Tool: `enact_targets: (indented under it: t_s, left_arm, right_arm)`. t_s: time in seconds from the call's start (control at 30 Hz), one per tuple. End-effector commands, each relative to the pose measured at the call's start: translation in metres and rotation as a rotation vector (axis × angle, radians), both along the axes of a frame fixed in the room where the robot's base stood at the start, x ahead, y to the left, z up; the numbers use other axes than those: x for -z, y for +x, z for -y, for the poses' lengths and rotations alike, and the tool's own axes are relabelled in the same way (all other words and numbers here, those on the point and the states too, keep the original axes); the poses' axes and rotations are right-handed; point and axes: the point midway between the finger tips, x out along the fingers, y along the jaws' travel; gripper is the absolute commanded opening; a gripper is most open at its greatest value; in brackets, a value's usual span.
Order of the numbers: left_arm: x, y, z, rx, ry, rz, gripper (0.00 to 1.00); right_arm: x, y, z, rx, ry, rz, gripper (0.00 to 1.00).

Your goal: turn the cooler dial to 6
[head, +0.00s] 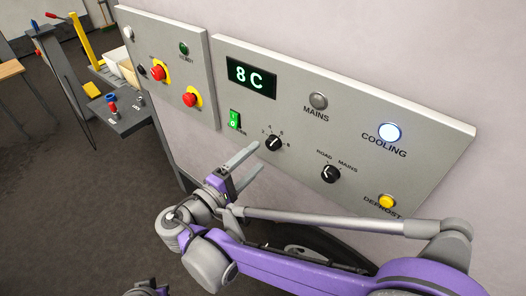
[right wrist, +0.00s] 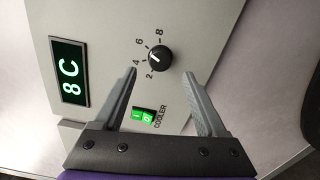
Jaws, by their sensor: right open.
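The cooler dial (head: 273,143) is a round black knob on the grey control panel, ringed by the numbers 2, 4, 6 and 8. In the right wrist view the dial (right wrist: 158,57) sits just beyond the fingertips, between their lines. Its white mark slants to the upper left there, seemingly between 4 and 6; the exact setting is hard to read. My right gripper (head: 259,155) is open and empty, its fingers (right wrist: 162,73) pointing at the panel just short of the dial. The green display (head: 251,77) reads 8 C.
A lit green cooler switch (head: 235,119) is left of the dial. A road/mains knob (head: 331,173), a blue-white cooling lamp (head: 389,132), a grey mains lamp (head: 318,101) and a yellow defrost button (head: 387,201) lie to the right. Another panel has red buttons (head: 158,73).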

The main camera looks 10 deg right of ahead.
Motion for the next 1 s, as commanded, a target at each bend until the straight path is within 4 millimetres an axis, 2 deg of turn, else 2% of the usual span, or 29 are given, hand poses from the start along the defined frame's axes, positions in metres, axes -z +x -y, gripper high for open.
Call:
enact_targets:
  t_s: [0.1,0.33,0.9,1.0]
  left_arm:
    - [0.004,-0.001,0.0,0.0,0.0,-0.002,0.0]
    - [0.006,-0.001,0.0,0.0,0.0,-0.003,0.0]
    - [0.006,-0.001,0.0,0.0,0.0,-0.003,0.0]
    - [0.005,-0.001,0.0,0.0,0.0,-0.002,0.0]
  right_arm:
    - [0.001,-0.015,-0.021,-0.005,0.001,0.0,0.74]
    - [0.0,-0.033,-0.042,-0.002,0.0,-0.001,0.74]
    - [0.0,-0.036,-0.045,0.001,-0.001,-0.001,0.74]
    - [0.003,-0.035,-0.037,0.005,0.015,-0.018,0.74]
